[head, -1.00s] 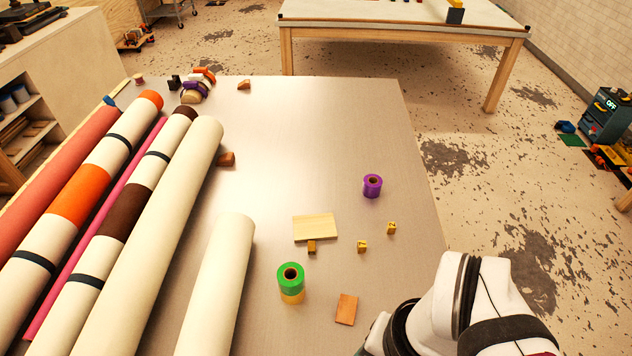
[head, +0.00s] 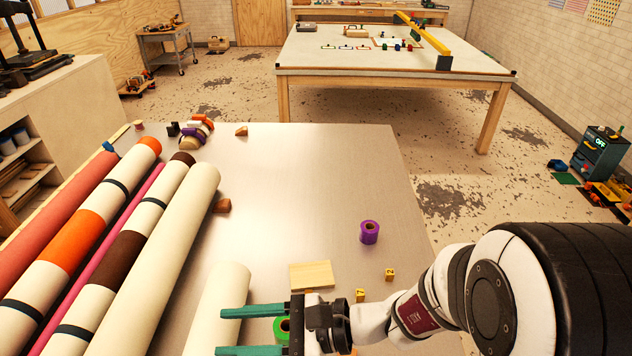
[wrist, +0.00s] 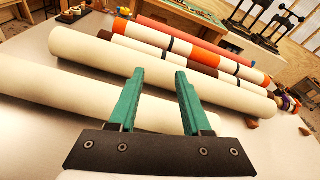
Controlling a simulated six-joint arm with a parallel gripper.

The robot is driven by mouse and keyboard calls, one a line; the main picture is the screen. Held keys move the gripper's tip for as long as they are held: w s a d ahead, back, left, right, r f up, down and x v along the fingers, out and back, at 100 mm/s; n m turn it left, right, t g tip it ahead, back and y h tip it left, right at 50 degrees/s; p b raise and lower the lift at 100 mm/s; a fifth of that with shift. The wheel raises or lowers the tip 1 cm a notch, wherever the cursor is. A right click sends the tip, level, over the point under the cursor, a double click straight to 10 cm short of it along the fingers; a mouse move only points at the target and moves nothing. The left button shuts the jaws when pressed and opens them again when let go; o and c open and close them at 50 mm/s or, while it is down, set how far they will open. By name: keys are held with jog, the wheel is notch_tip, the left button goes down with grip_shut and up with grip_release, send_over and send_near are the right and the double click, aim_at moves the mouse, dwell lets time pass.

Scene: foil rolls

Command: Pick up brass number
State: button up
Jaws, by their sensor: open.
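Two small brass-coloured pieces with dark marks stand on the metal table in the head view. One brass piece (head: 390,273) is to the right, and the nearer brass piece (head: 360,295) is just beside my forearm; I cannot read their marks. My gripper (head: 222,332) is open and empty, left of both pieces, with its green fingers pointing left over the near cream roll (head: 222,283). In the wrist view the fingers (wrist: 160,74) are spread apart before the cream rolls, and no brass piece shows there.
A wooden board (head: 311,275) lies left of the brass pieces, and a purple roll (head: 369,232) stands behind them. A green roll (head: 281,330) is partly hidden by my gripper. Long rolls (head: 172,250) fill the table's left side. The table's back middle is clear.

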jog(key=w+d+f+m+t+h, duration=0.2)
jog(key=w+d+f+m+t, duration=0.1)
jog(key=w+f+m+t, duration=0.1)
jog(key=w+d+f+m+t+h, duration=0.2)
jog(key=w+d+f+m+t, duration=0.1)
jog(key=w+f+m+t, duration=0.1)
jog(key=w+d+f+m+t+h, duration=0.3)
jog(key=w+f+m, duration=0.3)
jog(key=f, duration=0.3)
jog(key=shift+w+d+f+t, duration=0.2)
jog(key=shift+w+t, duration=0.3)
jog(key=shift+w, duration=0.2)
jog(key=f, duration=0.1)
jog(key=d+f+m+h, duration=0.1)
jog(key=f, duration=0.1)
jog(key=d+f+h, duration=0.1)
jog(key=shift+s+d+f+m, duration=0.1)
jog(key=shift+d+f+m, duration=0.1)
jog(key=shift+m, duration=0.1)
jog(key=shift+h, duration=0.3)
jog(key=x, duration=0.7)
jog(key=shift+a, duration=0.15)
grip_shut()
